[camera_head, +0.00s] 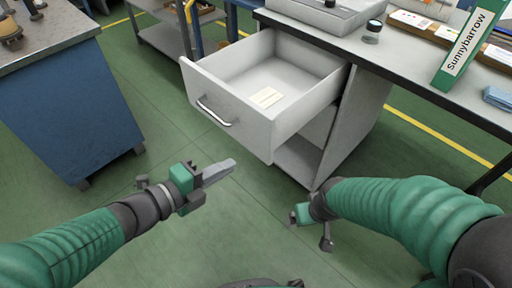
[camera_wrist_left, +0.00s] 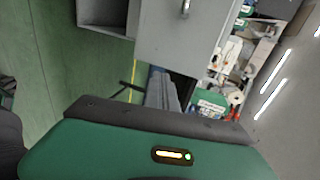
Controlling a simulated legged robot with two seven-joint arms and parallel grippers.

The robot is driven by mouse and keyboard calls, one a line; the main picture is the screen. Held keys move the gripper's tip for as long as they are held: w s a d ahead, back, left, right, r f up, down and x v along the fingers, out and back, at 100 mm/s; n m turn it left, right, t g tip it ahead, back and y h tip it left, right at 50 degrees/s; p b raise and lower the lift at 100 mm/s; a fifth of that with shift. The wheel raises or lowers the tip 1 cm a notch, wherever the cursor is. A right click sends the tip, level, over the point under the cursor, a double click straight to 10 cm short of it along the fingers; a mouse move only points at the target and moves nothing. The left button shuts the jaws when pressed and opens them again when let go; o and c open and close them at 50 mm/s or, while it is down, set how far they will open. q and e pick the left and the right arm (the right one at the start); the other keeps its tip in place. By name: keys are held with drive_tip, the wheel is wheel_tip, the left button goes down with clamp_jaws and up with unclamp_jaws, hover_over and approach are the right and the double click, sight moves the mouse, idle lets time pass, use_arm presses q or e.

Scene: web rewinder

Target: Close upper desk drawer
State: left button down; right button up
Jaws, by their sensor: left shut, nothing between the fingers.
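The upper desk drawer (camera_head: 233,117) is light grey and pulled far out of the desk (camera_head: 345,125). Its curved metal handle (camera_head: 213,113) is on the front panel. A cream paper label (camera_head: 266,97) lies inside. My left gripper (camera_head: 232,163) is shut and empty, in front of and below the drawer front, apart from it. In the left wrist view its fingers (camera_wrist_left: 162,82) point toward a grey drawer front (camera_wrist_left: 178,40) with a handle (camera_wrist_left: 185,8) at the top. My right gripper (camera_head: 312,228) is low, right of the drawer; its fingers are hard to make out.
An open compartment (camera_head: 300,155) is under the drawer. The desktop bears a green "Sunnybarrow" binder (camera_head: 468,50), a small dark-lidded jar (camera_head: 372,32) and a grey tray (camera_head: 322,14). A blue cabinet (camera_head: 65,110) stands at left. The floor between it and the drawer is clear.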

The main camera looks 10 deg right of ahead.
sight(265, 144)
use_arm(q)
drive_tip(key=x, duration=0.3)
drive_tip(key=p+x, duration=0.1)
drive_tip(key=x, duration=0.2)
drive_tip(key=p+x, duration=0.1)
drive_tip(key=x, duration=0.2)
drive_tip(key=shift+w+d+r, duration=0.1)
drive_tip(key=shift+d+r, duration=0.1)
drive_tip(key=shift+w+d+r, duration=0.15)
drive_tip(key=shift+w+d, duration=0.15)
drive_tip(key=shift+d, duration=0.1)
use_arm(e)
drive_tip(key=shift+w+v, duration=0.2)
drive_tip(key=shift+v, duration=0.7)
drive_tip(key=shift+w+v, duration=0.2)
drive_tip(key=shift+v, duration=0.65)
drive_tip(key=shift+r, duration=0.1)
use_arm(q)
drive_tip(key=shift+d, duration=0.1)
